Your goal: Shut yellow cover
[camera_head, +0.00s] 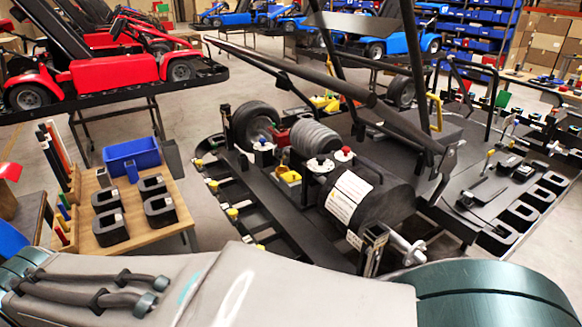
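A small yellow box-like part (290,180) sits on the black kart frame, between the ribbed grey cylinder and the large black cylinder. It may be the yellow cover. Its top looks dark, and it is too small to tell whether a lid stands open. A second yellow part (325,103) lies farther back on the kart, and a yellow loop handle (434,112) stands at its right. My arm crosses the bottom of the view, in front of the kart. My gripper is not in view.
The black kart frame (275,208) fills the centre, with a slanted black bar above it. A wooden table (150,228) with black holders and a blue bin (132,158) stands at left. A red kart (113,72) is behind it. Some grey floor shows between table and kart.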

